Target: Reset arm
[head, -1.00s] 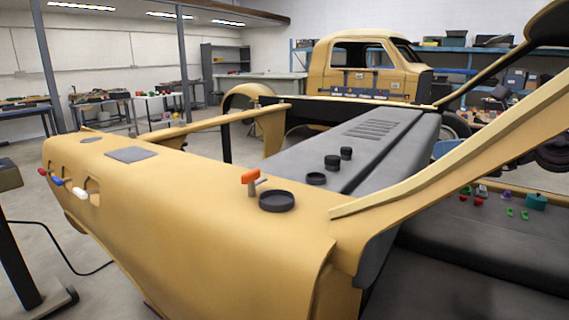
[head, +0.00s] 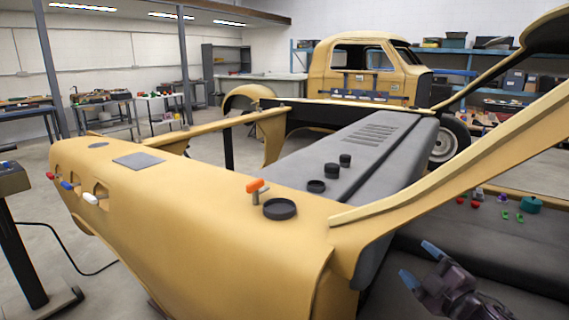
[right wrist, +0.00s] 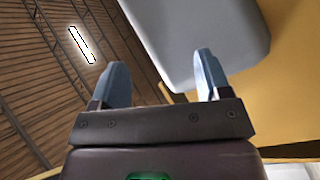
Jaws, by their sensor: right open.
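My right gripper (head: 422,264) shows at the lower right of the head view, in front of the dark grey surface inside the yellow vehicle shell. Its two blue fingers are spread apart with nothing between them. In the right wrist view the open fingers (right wrist: 160,80) point up past a grey panel (right wrist: 190,35) and a yellow surface (right wrist: 295,60). My left gripper is not in view.
The yellow body shell (head: 200,215) fills the foreground, with an orange-handled lever (head: 256,188) and a round black cup (head: 280,209) on top. A yellow pillar (head: 470,160) slants above the right gripper. Small red and green parts and a teal pot (head: 531,205) lie at right.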

